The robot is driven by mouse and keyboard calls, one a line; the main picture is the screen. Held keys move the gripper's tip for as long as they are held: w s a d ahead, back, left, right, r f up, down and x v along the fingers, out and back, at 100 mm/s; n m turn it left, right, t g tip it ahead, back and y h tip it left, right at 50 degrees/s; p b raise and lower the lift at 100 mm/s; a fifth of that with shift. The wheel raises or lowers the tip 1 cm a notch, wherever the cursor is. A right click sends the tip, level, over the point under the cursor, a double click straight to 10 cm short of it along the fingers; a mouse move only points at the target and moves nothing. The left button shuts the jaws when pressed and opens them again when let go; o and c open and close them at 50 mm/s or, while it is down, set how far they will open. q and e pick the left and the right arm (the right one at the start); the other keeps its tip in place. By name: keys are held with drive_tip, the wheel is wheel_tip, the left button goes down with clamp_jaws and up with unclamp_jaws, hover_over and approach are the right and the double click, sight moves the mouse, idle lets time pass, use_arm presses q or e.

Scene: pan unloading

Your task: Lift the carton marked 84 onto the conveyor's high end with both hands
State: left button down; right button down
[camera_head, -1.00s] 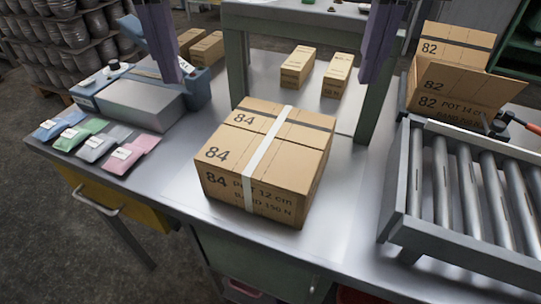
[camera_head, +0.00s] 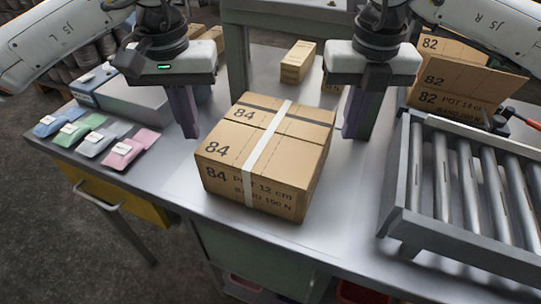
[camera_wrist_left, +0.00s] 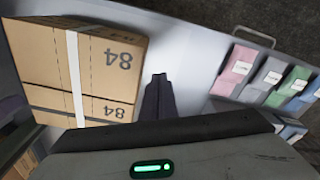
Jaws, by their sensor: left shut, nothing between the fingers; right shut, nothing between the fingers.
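The brown carton marked 84 (camera_head: 222,180) stands upright on the steel bench, with a white band over its top and front. It also shows at the left of the left wrist view (camera_wrist_left: 112,75). My left gripper (camera_head: 190,134) is shut and empty, pointing down just left of the carton with a gap between. Its shut fingers show in the left wrist view (camera_wrist_left: 158,82). My right gripper (camera_head: 352,134) is shut and empty, pointing down at the carton's right side; whether it touches is unclear. The roller conveyor (camera_head: 398,185) stands at the right.
An open carton marked 82 (camera_head: 455,85) stands at the conveyor's back end. Several coloured packets (camera_head: 130,148) and a grey scale (camera_head: 140,104) lie left. A small carton (camera_head: 297,62) sits behind under the shelf frame. Bare bench lies between carton and conveyor.

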use_arm(q)
drive_tip(key=shift+d+f, duration=0.5)
drive_tip(key=shift+d, duration=0.3)
use_arm(e)
drive_tip(key=shift+a+f, duration=0.55)
drive_tip(key=shift+a, duration=0.2)
